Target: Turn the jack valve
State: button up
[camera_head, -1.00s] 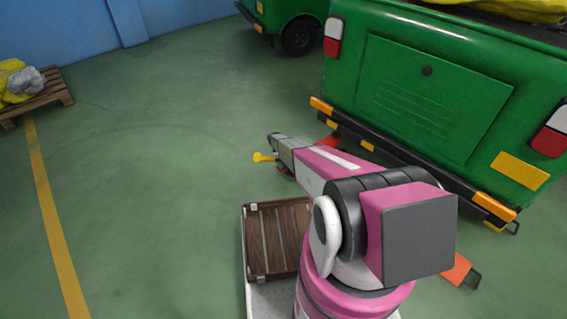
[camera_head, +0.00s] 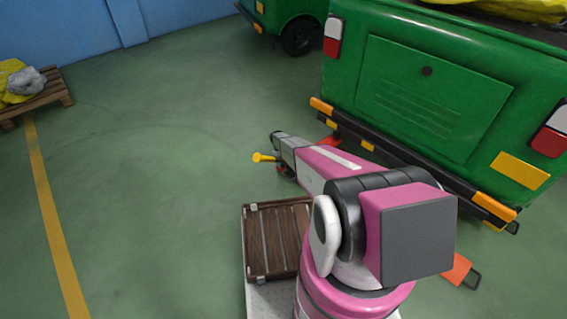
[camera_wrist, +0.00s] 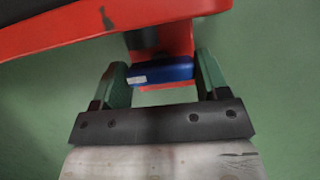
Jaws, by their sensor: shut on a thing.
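The jack's red body (camera_wrist: 60,30) fills the top of the wrist view, with a red bracket (camera_wrist: 178,38) reaching down from it. A blue block-shaped valve (camera_wrist: 178,73) with a small white label sits under the bracket. My gripper (camera_wrist: 161,74) has its two green fingers on either side of the valve and is shut on it. In the head view my arm reaches toward the floor near the truck's rear left, and my gripper is mostly hidden there. A yellow handle end (camera_head: 262,157) shows beside the arm's tip, and a red part (camera_head: 330,141) shows beyond it.
A green truck (camera_head: 415,95) with a black and orange rear bumper (camera_head: 400,153) stands close on the right. An orange piece (camera_head: 458,268) lies on the floor at the lower right. A wooden pallet (camera_head: 45,93) with bags is at far left. The floor at left is clear.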

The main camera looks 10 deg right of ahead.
jog(key=o, duration=0.7)
jog(key=shift+c, duration=0.2)
jog(key=shift+r, duration=0.1)
jog(key=v, duration=1)
jog(key=shift+r, duration=0.3)
jog(key=shift+w, duration=0.1)
jog(key=s+d+r+m+t+y, duration=0.1)
jog(key=s+r+m+t, duration=0.1)
jog(key=s+r, duration=1.7)
jog(key=s+d+r+m+t+y, duration=0.1)
jog(key=s+r+m, duration=0.3)
jog(key=s+r, duration=1.6)
jog(key=s, duration=0.4)
jog(key=shift+s+r+m+t+y, duration=0.3)
jog(key=shift+r+t, duration=0.05)
jog(key=shift+t, duration=0.05)
